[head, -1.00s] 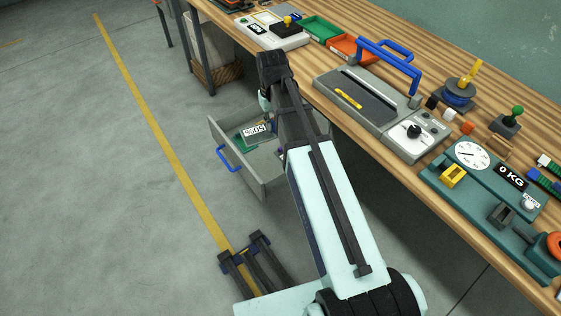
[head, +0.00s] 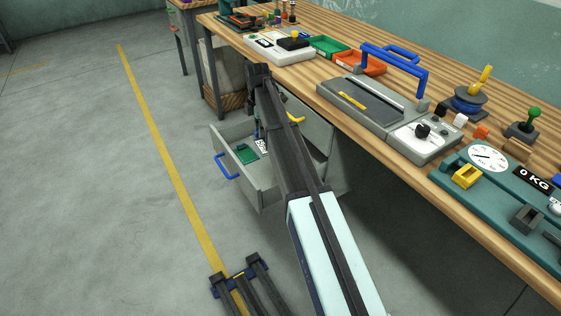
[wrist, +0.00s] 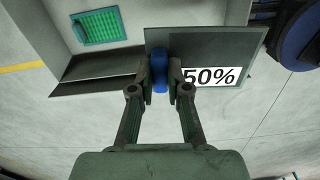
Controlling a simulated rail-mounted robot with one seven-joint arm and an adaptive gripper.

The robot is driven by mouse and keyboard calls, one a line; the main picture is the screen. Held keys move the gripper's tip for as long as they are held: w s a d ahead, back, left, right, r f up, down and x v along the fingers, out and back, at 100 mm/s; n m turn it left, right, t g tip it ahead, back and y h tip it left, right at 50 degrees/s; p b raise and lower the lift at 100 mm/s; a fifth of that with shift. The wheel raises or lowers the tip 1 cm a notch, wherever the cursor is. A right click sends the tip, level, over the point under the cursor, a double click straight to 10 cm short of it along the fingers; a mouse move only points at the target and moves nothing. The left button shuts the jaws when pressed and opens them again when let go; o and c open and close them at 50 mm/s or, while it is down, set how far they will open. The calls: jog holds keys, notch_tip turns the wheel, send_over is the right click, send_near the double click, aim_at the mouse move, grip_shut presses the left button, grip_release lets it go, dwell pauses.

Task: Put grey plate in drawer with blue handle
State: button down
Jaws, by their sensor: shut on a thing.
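The grey plate (wrist: 225,45) has a white "50%" label and a blue knob (wrist: 160,70). My gripper (wrist: 160,82) is shut on the knob in the wrist view. In the head view the plate's label (head: 262,147) shows tilted, over or in the open drawer, and my arm partly hides the plate. The grey drawer (head: 243,181) stands pulled out, with its blue handle (head: 227,166) on the front. In the wrist view the plate overlaps the drawer's dark wall edge (wrist: 100,66). I cannot tell whether the plate touches the drawer.
A green item (head: 246,154) lies inside the drawer, and it also shows in the wrist view (wrist: 98,27). A yellow handle (head: 296,118) is beside my arm. The wooden bench (head: 460,145) holds several devices at the right. The floor at the left is clear.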

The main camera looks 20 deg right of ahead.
aim_at(263, 173)
jog(key=shift+w+f+n, duration=0.35)
jog(key=shift+n, duration=0.15)
notch_tip(263, 173, down, 20)
jog(key=shift+r+b, duration=0.2)
jog(key=shift+b, duration=0.5)
jog(key=c, duration=1.6)
grip_release()
jog(key=shift+f, duration=0.1)
jog(key=o, duration=0.5)
jog(key=shift+c, duration=0.2)
notch_tip(263, 173, up, 12)
jog(key=shift+p, duration=0.4)
